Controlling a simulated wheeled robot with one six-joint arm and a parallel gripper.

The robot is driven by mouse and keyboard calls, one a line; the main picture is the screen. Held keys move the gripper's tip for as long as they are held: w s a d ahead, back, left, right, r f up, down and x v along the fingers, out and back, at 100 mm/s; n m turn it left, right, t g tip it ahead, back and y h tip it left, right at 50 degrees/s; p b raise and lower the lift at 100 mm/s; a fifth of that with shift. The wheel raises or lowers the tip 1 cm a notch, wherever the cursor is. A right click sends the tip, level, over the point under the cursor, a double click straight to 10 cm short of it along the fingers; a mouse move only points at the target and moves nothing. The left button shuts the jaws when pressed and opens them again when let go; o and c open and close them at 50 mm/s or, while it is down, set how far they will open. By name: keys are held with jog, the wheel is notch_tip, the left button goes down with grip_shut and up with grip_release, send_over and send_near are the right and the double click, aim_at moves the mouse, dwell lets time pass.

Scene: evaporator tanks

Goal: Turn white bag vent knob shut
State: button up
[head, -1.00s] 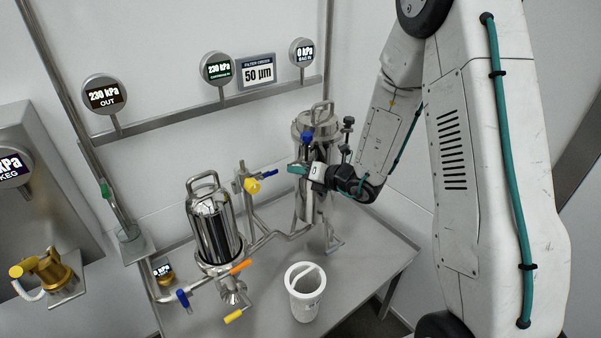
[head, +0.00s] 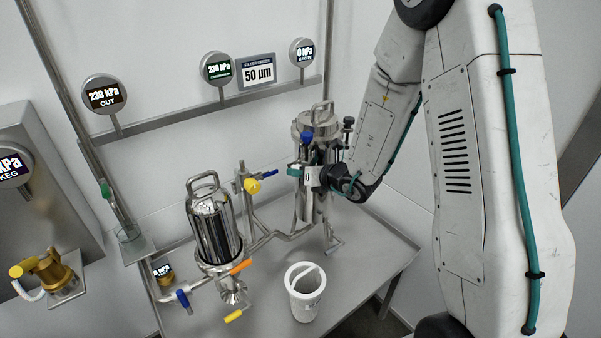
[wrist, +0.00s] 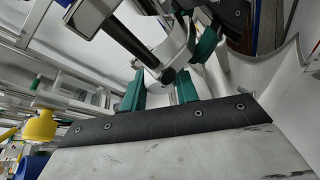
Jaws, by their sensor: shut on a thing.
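The right steel filter housing (head: 312,209) stands on the steel table, with a handled lid on top. My gripper (head: 299,171) is at its upper front side and hides part of it. In the wrist view, a white rounded piece (wrist: 176,55), apparently the white bag vent knob, sits between the teal fingers of my gripper (wrist: 165,78). The jaws are shut on it. In the head view the knob is hidden behind the gripper, so its angle cannot be read there. The bag gauge (head: 302,52) on the rail reads 0 kPa.
A blue handle (head: 307,137) is just above my gripper. A yellow knob (head: 252,186) is to its left, beside a second steel housing (head: 213,227). A white bucket (head: 305,294) stands in front. The table's right front is clear.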

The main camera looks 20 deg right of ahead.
jog(key=o, duration=1)
jog(key=shift+d+m+y, duration=0.15)
jog(key=shift+m+y, duration=0.25)
jog(key=shift+m, duration=0.2)
jog(key=m+y, duration=0.1)
jog(key=m, duration=0.1)
jog(key=shift+f+m+y, duration=0.15)
jog(key=shift+m+y, duration=0.25)
jog(key=v, duration=0.8)
jog(key=s+a+r+n+g+y, duration=0.4)
jog(key=s+a+r+n+g, duration=0.25)
jog(key=a+r+n, duration=0.4)
jog(key=s+r+n+g, duration=0.1)
jog(key=s+n, duration=0.3)
jog(key=s+a+r+n+g+h, duration=0.1)
jog(key=s+n+g, duration=0.1)
jog(key=s+n, duration=0.2)
jog(key=s+a+r+n+g, duration=0.1)
jog(key=s+n+g, duration=0.1)
jog(key=s+n, duration=0.2)
jog(key=shift+s+a+r+n+h, duration=0.1)
jog(key=shift+a+r+n+h, duration=0.1)
jog(key=shift+n+h, duration=0.35)
